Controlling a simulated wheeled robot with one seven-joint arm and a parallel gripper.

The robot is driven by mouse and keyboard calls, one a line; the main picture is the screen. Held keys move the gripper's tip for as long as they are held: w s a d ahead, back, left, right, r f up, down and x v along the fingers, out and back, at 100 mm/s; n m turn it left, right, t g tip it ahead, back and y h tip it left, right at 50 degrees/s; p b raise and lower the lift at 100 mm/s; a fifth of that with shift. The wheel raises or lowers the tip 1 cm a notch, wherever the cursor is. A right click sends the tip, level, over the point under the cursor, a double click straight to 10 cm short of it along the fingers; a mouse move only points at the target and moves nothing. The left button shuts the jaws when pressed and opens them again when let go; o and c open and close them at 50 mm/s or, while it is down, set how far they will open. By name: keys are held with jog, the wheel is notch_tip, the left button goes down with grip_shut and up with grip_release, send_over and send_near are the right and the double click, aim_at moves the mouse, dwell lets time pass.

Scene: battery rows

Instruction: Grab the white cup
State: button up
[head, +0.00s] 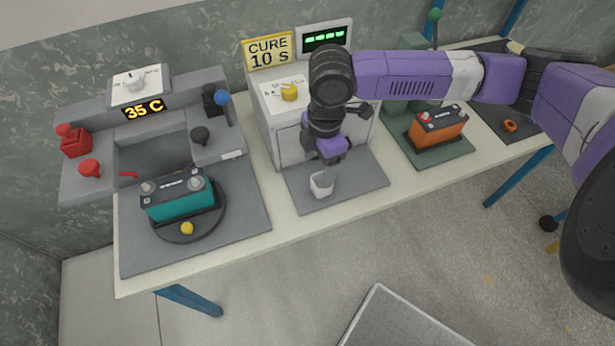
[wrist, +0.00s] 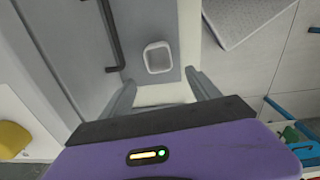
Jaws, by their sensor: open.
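The white cup (head: 321,185) stands on a grey mat (head: 355,187) in front of the white curing box, in the middle of the bench. In the wrist view the cup (wrist: 158,57) shows from above as a small squarish white cup, empty as far as I can see. My gripper (head: 328,160) is just above the cup in the head view. In the wrist view its two fingers (wrist: 165,88) are spread apart, with the cup beyond their tips and between their lines. Nothing is held. The gripper hides part of the box front.
A teal battery (head: 180,205) sits on a round turntable at the left, by a grey machine (head: 85,182) with red knobs. The curing box (head: 262,120) with a yellow knob stands behind the cup. An orange battery (head: 440,132) is on a green mat at right.

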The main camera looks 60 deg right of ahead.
jog(key=shift+s+d+f+p, duration=0.1)
jog(key=shift+d+f+p, duration=0.15)
jog(key=shift+f, duration=1.05)
jog(key=shift+s+d+f+p, duration=0.1)
jog(key=shift+f+p, duration=0.2)
jog(key=shift+f, duration=1.05)
jog(key=shift+d+f+p, duration=0.2)
jog(key=shift+f+p, duration=0.05)
jog(key=shift+f, duration=1.05)
jog(key=c, duration=1.4)
jog(key=shift+r, duration=0.1)
